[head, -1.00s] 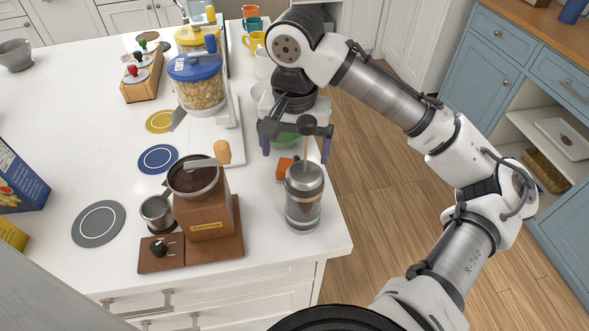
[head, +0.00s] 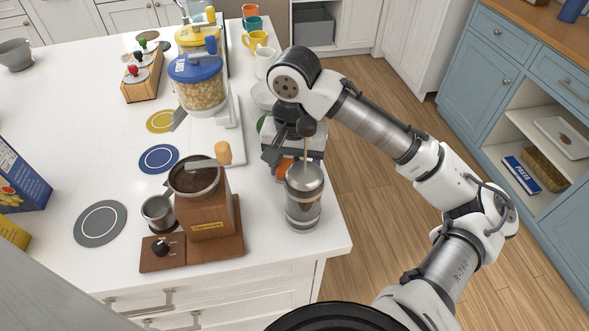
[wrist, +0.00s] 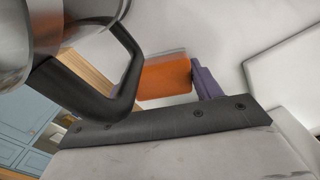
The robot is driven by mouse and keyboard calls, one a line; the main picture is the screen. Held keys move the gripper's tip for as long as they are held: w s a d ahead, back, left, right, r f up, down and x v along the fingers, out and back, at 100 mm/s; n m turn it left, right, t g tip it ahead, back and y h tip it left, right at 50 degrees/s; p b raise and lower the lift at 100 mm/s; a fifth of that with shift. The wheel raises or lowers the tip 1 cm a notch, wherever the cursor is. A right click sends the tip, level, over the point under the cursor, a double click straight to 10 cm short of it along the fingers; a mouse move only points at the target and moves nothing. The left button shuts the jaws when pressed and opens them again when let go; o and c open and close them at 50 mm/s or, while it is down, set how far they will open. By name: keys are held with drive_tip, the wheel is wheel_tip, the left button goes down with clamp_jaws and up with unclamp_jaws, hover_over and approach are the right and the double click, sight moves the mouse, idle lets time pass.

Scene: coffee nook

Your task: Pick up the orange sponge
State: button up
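The orange sponge (head: 284,166) lies on the white counter behind the French press (head: 304,200), mostly hidden in the head view by my gripper and the press. In the wrist view the sponge (wrist: 165,78) shows as an orange block between my fingers, close to the purple right finger (wrist: 207,82). The other finger is mostly hidden by the black press handle (wrist: 130,70). My gripper (head: 293,165) is low over the sponge, its fingers apart on either side. I cannot tell whether either finger touches it.
A blue-lidded jar (head: 197,85) stands behind left, and a white mug (head: 265,63) and yellow mug (head: 255,41) stand farther back. The counter's right edge is near.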

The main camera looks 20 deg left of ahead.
drive_tip(key=shift+c, duration=1.3)
wheel_tip(320, 180, up, 20)
